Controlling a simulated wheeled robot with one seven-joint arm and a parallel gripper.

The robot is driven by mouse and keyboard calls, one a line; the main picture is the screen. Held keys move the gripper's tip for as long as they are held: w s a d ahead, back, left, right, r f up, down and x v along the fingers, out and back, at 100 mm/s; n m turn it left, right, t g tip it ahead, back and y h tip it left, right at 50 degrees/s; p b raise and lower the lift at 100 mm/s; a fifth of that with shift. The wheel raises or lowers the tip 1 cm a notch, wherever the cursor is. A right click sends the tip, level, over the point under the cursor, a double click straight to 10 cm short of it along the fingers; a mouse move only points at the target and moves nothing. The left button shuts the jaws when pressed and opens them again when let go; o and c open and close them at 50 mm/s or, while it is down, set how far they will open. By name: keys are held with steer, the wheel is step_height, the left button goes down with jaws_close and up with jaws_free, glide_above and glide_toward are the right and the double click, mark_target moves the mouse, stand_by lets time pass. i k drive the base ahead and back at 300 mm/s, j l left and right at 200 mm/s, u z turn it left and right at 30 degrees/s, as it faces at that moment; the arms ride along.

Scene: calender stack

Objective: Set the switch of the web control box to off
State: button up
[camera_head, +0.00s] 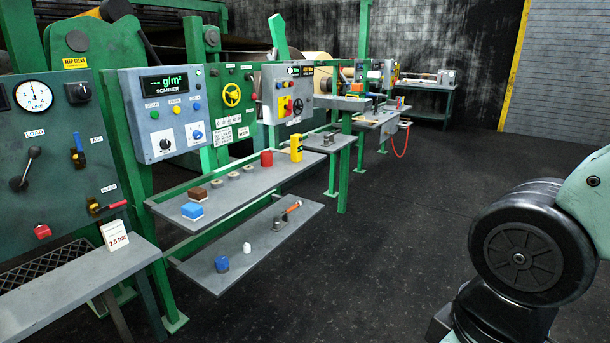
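No label reading web control shows legibly, so I cannot tell for sure which box it is. A grey box (268,102) with small displays, a yellow-and-red control and a dark round knob at its lower right stands mid-left above the shelf. Its switch position is too small to tell. Nearer stands a grey scanner box (128,82) with a green "g/m²" display, coloured buttons, a black knob and a blue knob. A small grey box (375,66) is farther back. My arm (520,255) shows at the right, well apart from the boxes; my gripper is not in view.
An upper shelf (240,197) holds blue and brown blocks, rings, a red cup and a yellow device. A lower shelf (265,235) holds small items. A dark gauge panel (60,190) and bench (70,290) stand at the left. The dark floor (400,230) between shelves and arm is clear.

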mark_target(290, 105)
steer(key=i, duration=2.3)
steer(key=i+u, duration=0.1)
steer(key=i, duration=0.6)
steer(key=i+l+u, duration=0.15)
steer(key=i, duration=0.55)
